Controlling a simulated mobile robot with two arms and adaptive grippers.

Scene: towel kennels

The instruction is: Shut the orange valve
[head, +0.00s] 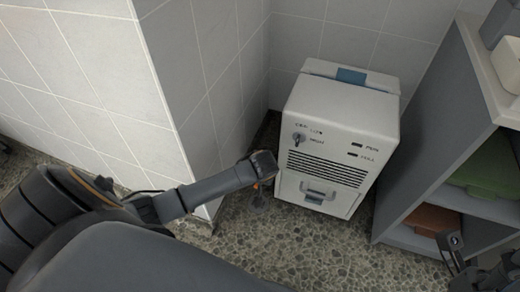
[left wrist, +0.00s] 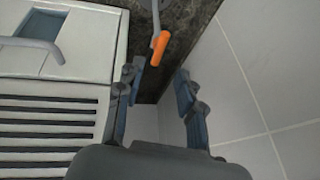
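The orange valve handle (left wrist: 159,47) is a short lever on a grey pipe in the left wrist view. It lies just beyond the fingertips, near the gap between them. In the head view only a small orange bit (head: 256,185) shows beside the machine, mostly hidden under my left gripper (head: 262,168). My left gripper is open and empty in the left wrist view (left wrist: 160,70), with no contact visible. My right gripper (head: 455,258) is at the lower right, by the shelf; its opening is unclear.
A white machine (head: 338,130) with vents and a lower drawer stands right of the valve; it also shows in the left wrist view (left wrist: 85,75). A tiled wall (head: 180,80) is close on the left. A grey shelf (head: 450,130) holds a green folded thing (head: 490,165) and a brown one (head: 432,220).

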